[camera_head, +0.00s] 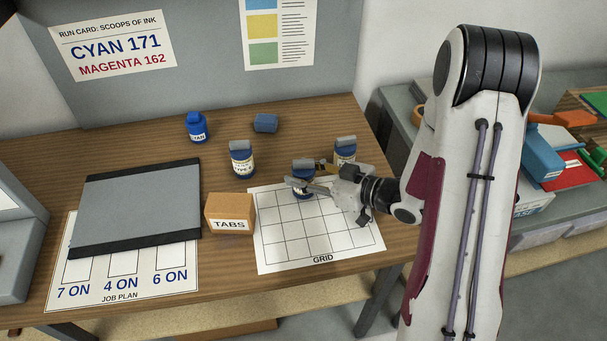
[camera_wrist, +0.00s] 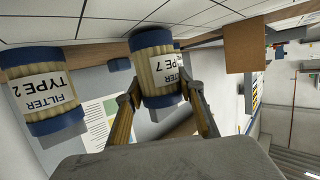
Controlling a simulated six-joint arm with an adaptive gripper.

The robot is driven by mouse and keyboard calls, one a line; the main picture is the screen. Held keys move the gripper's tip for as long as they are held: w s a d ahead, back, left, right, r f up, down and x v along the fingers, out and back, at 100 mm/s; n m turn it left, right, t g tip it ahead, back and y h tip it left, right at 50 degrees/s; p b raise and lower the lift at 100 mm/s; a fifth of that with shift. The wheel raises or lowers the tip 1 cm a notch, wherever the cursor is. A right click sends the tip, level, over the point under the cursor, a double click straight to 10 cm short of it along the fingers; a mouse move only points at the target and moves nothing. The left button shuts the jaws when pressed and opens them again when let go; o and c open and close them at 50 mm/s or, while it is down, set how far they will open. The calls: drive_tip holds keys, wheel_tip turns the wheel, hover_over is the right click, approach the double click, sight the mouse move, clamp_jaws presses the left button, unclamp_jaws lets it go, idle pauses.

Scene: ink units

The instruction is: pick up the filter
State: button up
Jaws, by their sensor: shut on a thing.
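A filter labelled TYPE 7 (camera_wrist: 155,68), with a tan pleated body and blue ends, is between the two fingers of my gripper (camera_wrist: 162,92) in the wrist view. My gripper is shut on it. In the head view this filter (camera_head: 303,166) is at the far part of the white grid sheet (camera_head: 288,254), partly hidden by my gripper (camera_head: 303,185). I cannot tell whether it touches the sheet. A filter labelled TYPE 2 (camera_wrist: 43,92) is beside it in the wrist view. Another filter (camera_head: 242,160) stands left of the grid's far edge in the head view.
A further filter (camera_head: 345,149) stands just behind my gripper. An orange TABS box (camera_head: 230,214) sits at the grid's left edge. A blue bottle (camera_head: 197,128) and a small blue block (camera_head: 265,123) are farther back. A grey panel (camera_head: 138,207) lies over the job plan sheet.

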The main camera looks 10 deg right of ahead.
drive_tip(key=shift+r, duration=4.65)
drive_tip(key=shift+a, duration=0.1)
drive_tip(key=shift+w+a, duration=0.25)
drive_tip(key=shift+a, duration=0.15)
drive_tip(key=w+a, duration=0.2)
drive_tip(key=a, duration=0.6)
drive_tip(key=w+a, duration=0.3)
drive_tip(key=a, duration=0.5)
drive_tip(key=s+a, duration=0.2)
drive_tip(key=a, duration=0.7)
drive_tip(key=s+a+r+n+g+y, duration=0.1)
drive_tip(key=s+a, duration=0.1)
drive_tip(key=a, duration=0.8)
drive_tip(key=shift+s+r, duration=0.15)
drive_tip(key=shift+s, duration=0.1)
wheel_tip(320, 180, down, 6)
